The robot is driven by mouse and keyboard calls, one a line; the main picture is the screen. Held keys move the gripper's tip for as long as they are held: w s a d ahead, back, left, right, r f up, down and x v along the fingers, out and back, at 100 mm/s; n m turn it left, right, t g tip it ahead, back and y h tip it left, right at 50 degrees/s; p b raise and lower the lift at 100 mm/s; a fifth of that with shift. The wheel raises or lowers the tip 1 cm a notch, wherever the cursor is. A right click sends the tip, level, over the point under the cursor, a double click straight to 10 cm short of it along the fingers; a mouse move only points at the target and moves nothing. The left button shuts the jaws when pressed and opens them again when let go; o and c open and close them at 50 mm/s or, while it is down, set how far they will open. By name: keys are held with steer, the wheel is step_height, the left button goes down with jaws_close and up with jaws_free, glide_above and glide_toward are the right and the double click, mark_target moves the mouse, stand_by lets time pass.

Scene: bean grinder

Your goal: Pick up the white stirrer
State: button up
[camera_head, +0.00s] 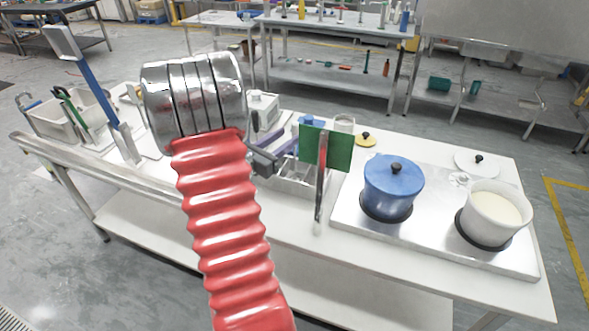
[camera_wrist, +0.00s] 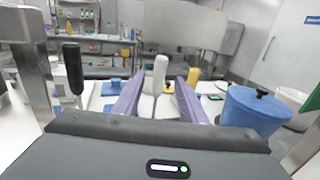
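An upright white handle, which looks like the white stirrer (camera_wrist: 160,72), shows in the wrist view between my two purple fingers and beyond their tips. I cannot tell whether it touches either finger. My gripper (camera_wrist: 157,83) is open, with a clear gap between the fingers. In the head view my gripper (camera_head: 284,138) is partly hidden behind my arm, over the metal tray (camera_head: 300,181). I cannot pick out the stirrer clearly in the head view.
A blue lidded pot (camera_head: 393,190) and a white pot (camera_head: 494,214) stand on the hob at right. A green-headed tool (camera_head: 325,148) stands upright beside my gripper. A black handle (camera_wrist: 72,70) rises at left in the wrist view, and a yellow one (camera_wrist: 193,76) at right.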

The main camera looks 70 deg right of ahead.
mark_target(295, 130)
steer(key=shift+x, duration=2.6)
steer(key=shift+r, duration=0.1)
steer(key=shift+c, duration=0.4)
jaws_close()
